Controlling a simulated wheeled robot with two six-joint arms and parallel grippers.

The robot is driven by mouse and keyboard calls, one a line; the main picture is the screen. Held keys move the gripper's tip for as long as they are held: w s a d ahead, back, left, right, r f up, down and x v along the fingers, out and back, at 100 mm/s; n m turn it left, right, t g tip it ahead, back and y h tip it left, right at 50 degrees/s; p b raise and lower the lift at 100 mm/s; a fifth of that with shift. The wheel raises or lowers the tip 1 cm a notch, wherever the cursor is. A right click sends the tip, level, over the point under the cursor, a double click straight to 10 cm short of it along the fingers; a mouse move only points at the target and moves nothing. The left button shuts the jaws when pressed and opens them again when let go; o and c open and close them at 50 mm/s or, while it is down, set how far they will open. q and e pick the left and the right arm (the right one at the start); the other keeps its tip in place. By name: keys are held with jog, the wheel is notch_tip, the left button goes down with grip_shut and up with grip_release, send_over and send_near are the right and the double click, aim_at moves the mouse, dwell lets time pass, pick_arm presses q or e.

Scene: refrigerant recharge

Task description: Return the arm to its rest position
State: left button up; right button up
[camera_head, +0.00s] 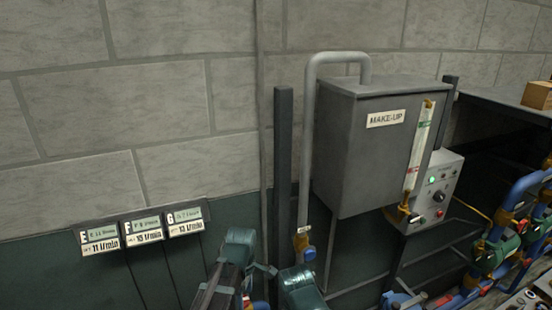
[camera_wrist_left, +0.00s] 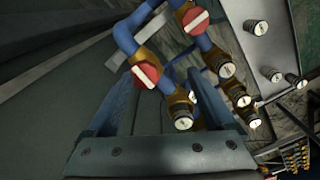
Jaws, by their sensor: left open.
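My left gripper (camera_wrist_left: 163,78) shows in the left wrist view, its two dark fingers spread apart with nothing held between them. Beyond the fingers are blue pipes (camera_wrist_left: 126,38) with red-and-white round discs (camera_wrist_left: 145,75) and brass fittings. I cannot tell how far the fingertips are from these pipes. In the head view I cannot make out either gripper clearly; teal rounded parts (camera_head: 302,288) at the bottom centre may belong to the plant or to an arm. My right gripper is not seen.
A grey MAKE-UP tank (camera_head: 345,150) with a sight tube and a grey pipe stands against the block wall. A control box (camera_head: 438,190) sits beside it. Blue pipes with green valves (camera_head: 505,245) fill the right. Small label panels (camera_head: 143,228) are at left.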

pick_arm(q)
jog(key=s+d+f+m+b, duration=0.2)
jog(key=s+m, duration=0.4)
jog(key=m, duration=0.3)
jog(key=s+d+f+m+y+b, duration=0.1)
jog(key=s+d+f+m+b, duration=0.1)
jog(key=s+m, duration=0.4)
jog(key=f+m+b, duration=0.1)
jog(key=m, duration=0.3)
jog(key=shift+s+f, duration=0.2)
jog(key=shift+f, duration=0.2)
jog(key=shift+a, duration=0.1)
